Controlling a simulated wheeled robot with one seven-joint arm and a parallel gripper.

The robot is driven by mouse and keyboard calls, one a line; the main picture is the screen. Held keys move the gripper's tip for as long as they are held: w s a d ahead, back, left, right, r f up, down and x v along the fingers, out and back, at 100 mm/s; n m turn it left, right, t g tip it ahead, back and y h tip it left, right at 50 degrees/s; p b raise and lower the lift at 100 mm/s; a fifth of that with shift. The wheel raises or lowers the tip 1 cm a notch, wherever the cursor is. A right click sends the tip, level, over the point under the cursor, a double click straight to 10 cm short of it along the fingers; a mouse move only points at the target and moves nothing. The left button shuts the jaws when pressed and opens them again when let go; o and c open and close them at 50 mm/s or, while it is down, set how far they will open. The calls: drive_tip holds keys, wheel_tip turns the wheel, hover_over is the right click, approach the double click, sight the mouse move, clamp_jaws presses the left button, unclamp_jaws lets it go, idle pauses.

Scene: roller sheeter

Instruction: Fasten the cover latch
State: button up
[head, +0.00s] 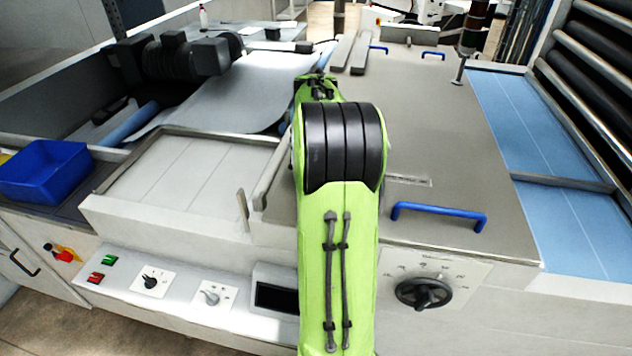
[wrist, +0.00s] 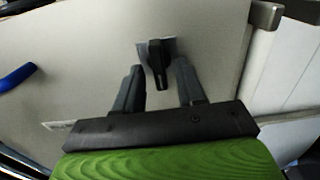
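The cover latch (wrist: 157,64) is a small black lever on a light metal plate. It shows in the wrist view, on the flat grey cover (wrist: 90,60). My gripper (wrist: 159,70) is open, with one dark finger on each side of the lever and visible gaps between. Nothing is gripped. How high the fingertips are above the cover is hard to tell. In the head view the broad grey cover (head: 440,125) lies flat on the machine. My green arm hides the latch and my gripper there.
A blue handle (head: 440,212) stands on the cover's front edge, above a black handwheel (head: 424,293). Blue panels (head: 545,150) lie to the right. A blue bin (head: 45,170) and dark motors (head: 170,58) are at left. The cover around the latch looks clear.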

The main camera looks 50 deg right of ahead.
drive_tip(key=shift+r, duration=0.1)
wheel_tip(320, 180, up, 16)
drive_tip(key=p, duration=0.3)
drive_tip(key=shift+f, duration=0.2)
idle(0.6)
drive_tip(key=a+f+n+t+h+b, duration=0.1)
drive_tip(key=a+n+b, duration=0.15)
drive_tip(key=a, duration=0.75)
drive_tip(key=a+f+n+t+b, duration=0.15)
drive_tip(key=a+n, duration=0.25)
drive_tip(key=a, duration=0.5)
drive_tip(key=s+a+f+n+t+y+b, duration=0.1)
drive_tip(key=s+a+f+n+t+b, duration=0.1)
drive_tip(key=s+a+f+n, duration=0.4)
drive_tip(key=s+a+f+t, duration=0.1)
drive_tip(key=s+a+f, duration=0.2)
drive_tip(key=a, duration=0.3)
drive_tip(key=shift+s+a+f+n, duration=0.2)
drive_tip(key=shift+a+f+n, duration=0.15)
drive_tip(key=shift+f, duration=0.45)
